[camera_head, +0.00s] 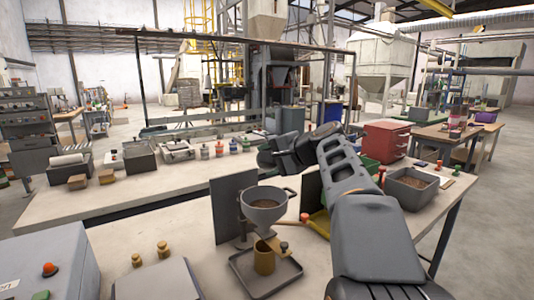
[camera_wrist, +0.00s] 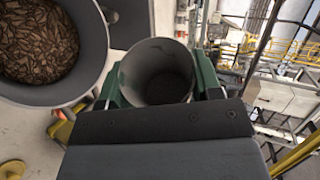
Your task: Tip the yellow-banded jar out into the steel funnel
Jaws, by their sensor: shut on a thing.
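My gripper (camera_wrist: 158,92) is shut on a grey jar (camera_wrist: 157,55), with a green finger on each side of it. The jar's open mouth shows in the wrist view; its inside is dark, and I see no pellets in it. No yellow band shows from this side. The steel funnel (camera_wrist: 92,85) is beside the jar at the left of the wrist view, with brown pellets in its bowl. In the head view my gripper (camera_head: 268,157) is above and behind the funnel (camera_head: 265,212), and I cannot make out the jar clearly there.
A brass cup (camera_head: 264,260) stands under the funnel on a grey tray (camera_head: 283,280). A dark upright panel (camera_head: 232,200) stands at the funnel's left. A grey bin (camera_head: 412,198) of brown pellets and a red box (camera_head: 386,140) are to the right. Two small brass weights (camera_head: 137,260) stand at left.

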